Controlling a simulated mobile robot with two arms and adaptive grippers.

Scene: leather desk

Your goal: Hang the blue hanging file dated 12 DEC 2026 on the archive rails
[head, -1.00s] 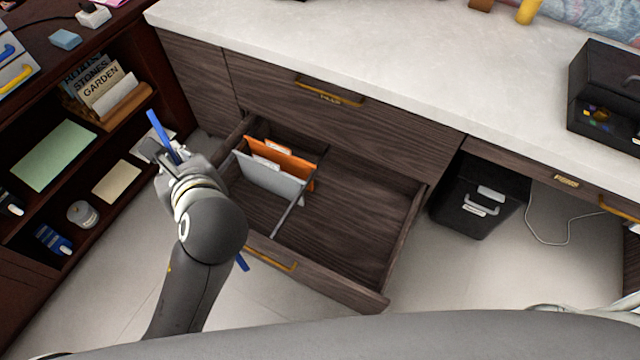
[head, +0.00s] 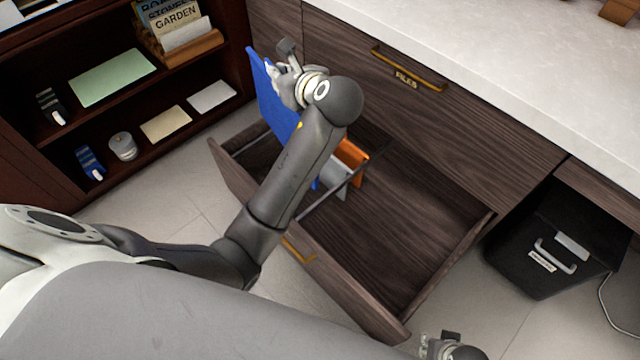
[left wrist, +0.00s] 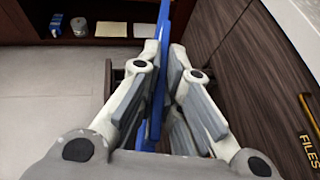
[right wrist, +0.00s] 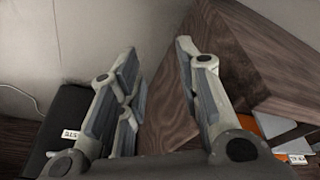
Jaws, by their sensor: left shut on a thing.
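The blue hanging file (head: 272,98) is held upright over the far left part of the open drawer (head: 440,265), and it shows edge-on in the left wrist view (left wrist: 174,55). My left gripper (head: 282,72) is shut on its upper part. No date on it can be read. A metal rail (head: 318,202) crosses the drawer; my left arm hides part of it. An orange file (head: 352,156) and a grey file (head: 336,178) hang there, partly hidden by that arm. My right gripper (right wrist: 158,62) is open and empty, low by the drawer's near right corner.
The dark shelf unit (head: 45,140) stands left of the drawer. The cabinet front (head: 400,120) rises close behind the file. A black bin (head: 545,255) stands to the right. The right part of the drawer is empty.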

